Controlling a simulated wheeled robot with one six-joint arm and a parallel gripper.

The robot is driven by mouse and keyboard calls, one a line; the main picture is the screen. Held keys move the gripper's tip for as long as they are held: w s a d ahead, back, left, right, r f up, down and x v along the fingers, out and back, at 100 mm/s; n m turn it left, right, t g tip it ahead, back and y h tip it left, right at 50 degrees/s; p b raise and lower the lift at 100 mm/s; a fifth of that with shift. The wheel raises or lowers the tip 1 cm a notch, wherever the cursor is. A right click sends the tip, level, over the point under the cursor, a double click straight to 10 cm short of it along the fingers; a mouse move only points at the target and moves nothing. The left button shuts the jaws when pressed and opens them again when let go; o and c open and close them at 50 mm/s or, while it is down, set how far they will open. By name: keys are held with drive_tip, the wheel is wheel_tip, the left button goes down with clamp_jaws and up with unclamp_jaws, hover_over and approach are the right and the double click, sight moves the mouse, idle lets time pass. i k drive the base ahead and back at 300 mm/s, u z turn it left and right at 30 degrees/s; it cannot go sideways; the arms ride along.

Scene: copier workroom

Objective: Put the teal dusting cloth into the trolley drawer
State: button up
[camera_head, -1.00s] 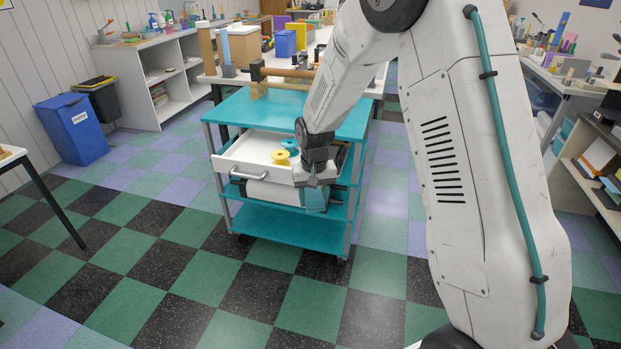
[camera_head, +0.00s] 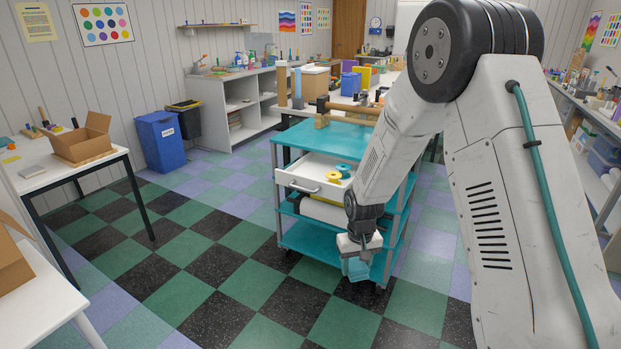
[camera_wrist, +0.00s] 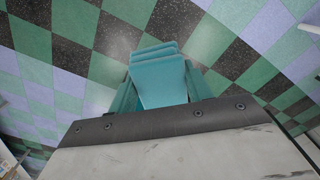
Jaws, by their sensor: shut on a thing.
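The teal dusting cloth (camera_wrist: 160,78) is folded and held between the fingers of my gripper (camera_head: 357,262), which is shut on it. In the head view the cloth (camera_head: 356,270) hangs below my gripper, in front of the trolley's right side. The teal trolley (camera_head: 330,137) has its white drawer (camera_head: 304,187) pulled open toward the front left. A yellow roll (camera_head: 332,177) and a teal roll (camera_head: 344,168) lie in the drawer. My gripper is lower than the drawer and right of it. My arm hides the drawer's right end.
A wooden roller (camera_head: 352,107) lies at the back of the trolley top; the front of the top is bare. A white roll (camera_head: 322,211) lies below the drawer. A blue bin (camera_head: 160,142) and a table (camera_head: 40,178) stand left. The checkered floor before the trolley is clear.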

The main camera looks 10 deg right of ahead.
sight(312, 173)
drive_tip(key=u, duration=1.1)
drive_tip(key=i, duration=1.2)
drive_tip(key=z, duration=1.1)
